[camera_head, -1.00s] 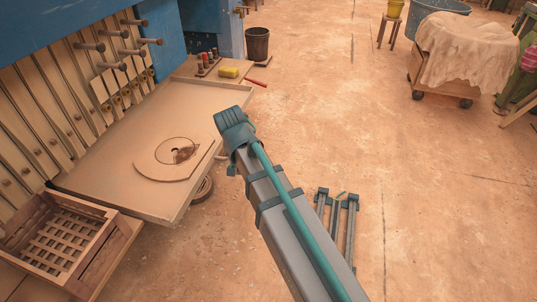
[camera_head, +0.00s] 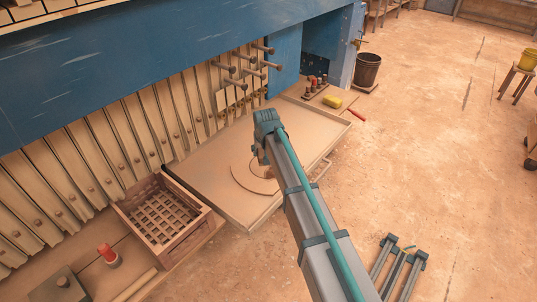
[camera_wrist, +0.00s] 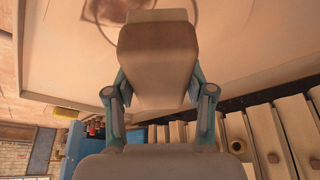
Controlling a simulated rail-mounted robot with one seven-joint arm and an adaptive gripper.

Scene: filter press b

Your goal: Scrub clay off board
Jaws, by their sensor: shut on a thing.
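My gripper (camera_wrist: 160,92) is shut on a pale taupe block (camera_wrist: 157,62) with a lighter far end, held between its two teal fingers in the wrist view. What kind of tool the block is, I cannot tell. The round board (camera_head: 242,180) lies on the wide beige tray (camera_head: 205,152); my arm hides its right part. In the wrist view, a brown clay patch (camera_wrist: 112,10) shows inside a ring on the pale surface beyond the block. Whether the block touches that surface, I cannot tell. The head view hides my fingers behind the arm's end.
A yellow sponge (camera_head: 332,101), a red-handled item (camera_head: 356,115) and several small bottles (camera_head: 315,85) are at the tray's far end. A wooden slatted crate (camera_head: 165,218) stands left of the tray. Press plates (camera_head: 120,150) line the back. Bolts (camera_head: 245,65) stick out above the tray.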

